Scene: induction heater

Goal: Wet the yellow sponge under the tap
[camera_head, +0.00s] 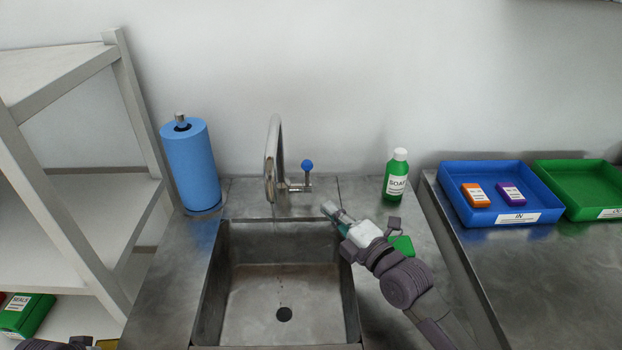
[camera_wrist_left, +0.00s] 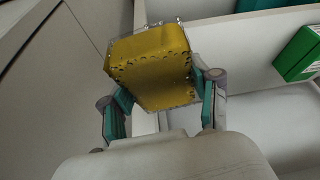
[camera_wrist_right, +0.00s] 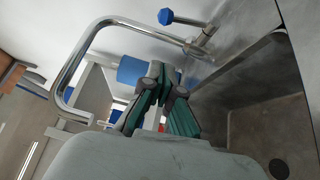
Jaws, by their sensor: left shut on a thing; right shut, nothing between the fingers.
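The yellow sponge (camera_wrist_left: 150,62) is held between the fingers of my left gripper (camera_wrist_left: 160,88) in the left wrist view. In the head view, only a sliver of the left gripper shows at the bottom left edge. The metal tap (camera_head: 271,165) arches over the back of the sink (camera_head: 225,290) and has a blue-knobbed lever (camera_head: 307,166) on its right. I cannot tell whether water runs. My right gripper (camera_head: 330,208) is shut and empty above the sink's back right rim, apart from the lever. The tap (camera_wrist_right: 68,70) and blue knob (camera_wrist_right: 165,16) also show in the right wrist view.
A blue paper roll (camera_head: 190,165) stands left of the tap. A green soap bottle (camera_head: 395,177) stands to the right, with a green block (camera_head: 402,244) near my right arm. A blue tray (camera_head: 470,215) and green tray (camera_head: 580,190) sit far right. White shelves (camera_head: 75,225) stand left.

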